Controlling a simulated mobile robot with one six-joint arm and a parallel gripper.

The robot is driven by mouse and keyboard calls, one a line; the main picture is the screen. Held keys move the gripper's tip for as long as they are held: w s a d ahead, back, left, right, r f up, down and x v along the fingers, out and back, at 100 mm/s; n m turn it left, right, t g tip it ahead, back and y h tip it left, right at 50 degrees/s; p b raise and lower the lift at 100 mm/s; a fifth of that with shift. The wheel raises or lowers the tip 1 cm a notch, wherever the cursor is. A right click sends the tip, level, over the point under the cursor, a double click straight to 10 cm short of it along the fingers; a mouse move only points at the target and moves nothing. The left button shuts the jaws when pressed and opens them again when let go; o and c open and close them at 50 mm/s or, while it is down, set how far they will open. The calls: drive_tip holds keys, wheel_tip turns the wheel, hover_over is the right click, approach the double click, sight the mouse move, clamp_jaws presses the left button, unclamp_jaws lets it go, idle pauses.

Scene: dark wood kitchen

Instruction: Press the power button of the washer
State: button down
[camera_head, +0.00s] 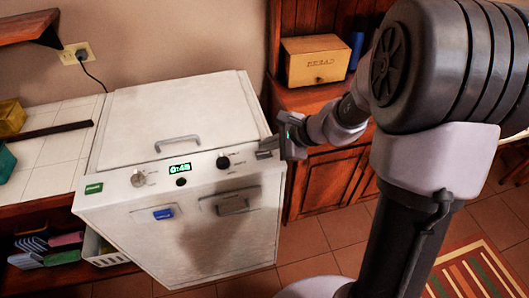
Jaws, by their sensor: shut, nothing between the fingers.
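The white washer (180,120) stands left of centre with its lid shut. Its sloped front panel has a lit display (180,168) reading about 0:45, a pale knob (138,179), a dark knob (223,162) and a small round black button (181,182) below the display. A green patch (93,188) is at the panel's left end. Which of these is the power button I cannot tell. My gripper (262,154) is shut and empty at the panel's right end, right of the dark knob; contact with the washer cannot be told.
A blue piece (163,214) and a dark handle (232,206) are on the washer's front. A bread box (315,60) sits on the wooden cabinet behind my arm. A white basket (103,252) stands left of the washer. A striped rug (470,275) lies at lower right.

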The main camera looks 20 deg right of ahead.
sight(267, 155)
idle(0.6)
drive_tip(key=shift+f+b, duration=0.45)
drive_tip(key=shift+b, duration=0.15)
drive_tip(key=shift+f, duration=0.15)
drive_tip(key=shift+r, duration=0.65)
wheel_tip(267, 155, up, 6)
drive_tip(key=p, duration=0.5)
